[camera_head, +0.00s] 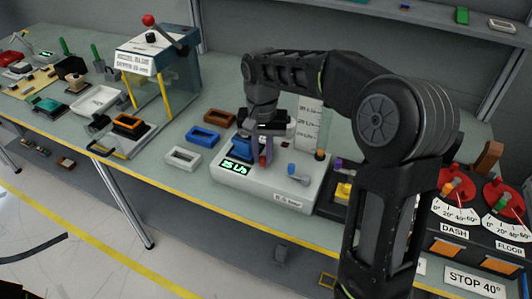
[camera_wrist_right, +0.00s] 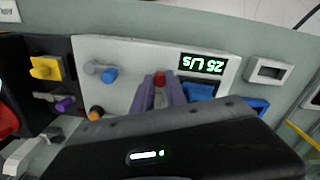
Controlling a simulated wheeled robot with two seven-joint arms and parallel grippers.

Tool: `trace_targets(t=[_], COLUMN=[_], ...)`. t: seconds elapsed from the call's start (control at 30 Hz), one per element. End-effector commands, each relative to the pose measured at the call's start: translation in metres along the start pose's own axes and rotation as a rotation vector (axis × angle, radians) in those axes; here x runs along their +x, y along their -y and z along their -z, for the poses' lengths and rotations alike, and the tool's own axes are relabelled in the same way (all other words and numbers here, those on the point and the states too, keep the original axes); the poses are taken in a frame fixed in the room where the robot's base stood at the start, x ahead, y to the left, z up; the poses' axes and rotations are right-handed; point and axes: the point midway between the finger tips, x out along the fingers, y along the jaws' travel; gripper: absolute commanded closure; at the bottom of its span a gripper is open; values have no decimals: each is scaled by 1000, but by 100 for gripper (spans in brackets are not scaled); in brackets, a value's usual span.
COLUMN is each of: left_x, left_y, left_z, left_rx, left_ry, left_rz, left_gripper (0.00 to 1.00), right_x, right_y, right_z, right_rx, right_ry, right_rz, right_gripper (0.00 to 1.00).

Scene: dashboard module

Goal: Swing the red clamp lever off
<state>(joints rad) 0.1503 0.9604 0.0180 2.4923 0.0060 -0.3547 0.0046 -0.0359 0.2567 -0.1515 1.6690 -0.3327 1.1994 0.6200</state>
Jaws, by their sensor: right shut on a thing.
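The red clamp lever (camera_head: 263,161) stands on the pale test unit (camera_head: 292,190), and its red end also shows in the wrist view (camera_wrist_right: 160,77). My right gripper (camera_wrist_right: 160,92) is shut on the lever, with a purple-grey finger on each side of it. In the head view my right gripper (camera_head: 264,148) reaches down over the unit and hides most of the lever. A blue part (camera_wrist_right: 200,91) sits on the unit right beside the fingers.
A lit display (camera_head: 236,168) is on the unit's front left. A blue-knobbed lever (camera_head: 292,170) stands to its right. Empty white (camera_head: 183,156), blue (camera_head: 202,136) and brown (camera_head: 219,117) frames lie left of the unit. A black panel with red dials (camera_head: 505,195) is at right.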

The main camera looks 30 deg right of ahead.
Motion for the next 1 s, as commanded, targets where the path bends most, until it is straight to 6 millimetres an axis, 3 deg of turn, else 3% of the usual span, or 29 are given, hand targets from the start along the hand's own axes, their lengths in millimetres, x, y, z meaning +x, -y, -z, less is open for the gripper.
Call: trace_targets(t=[0.6, 0.63, 0.87, 1.0], left_x=[0, 0, 0, 0], left_y=[0, 0, 0, 0], left_z=[0, 0, 0, 0], left_rx=[0, 0, 0, 0], left_ry=[0, 0, 0, 0], left_rz=[0, 0, 0, 0], left_gripper=[61, 61, 61, 61], right_x=[-1, -1, -1, 0], right_y=[4, 4, 3, 3], right_z=[2, 2, 1, 1], right_rx=[55, 55, 54, 54], right_ry=[-5, -5, -3, -2], right_rz=[4, 4, 2, 1], right_gripper=[100, 80, 62, 61])
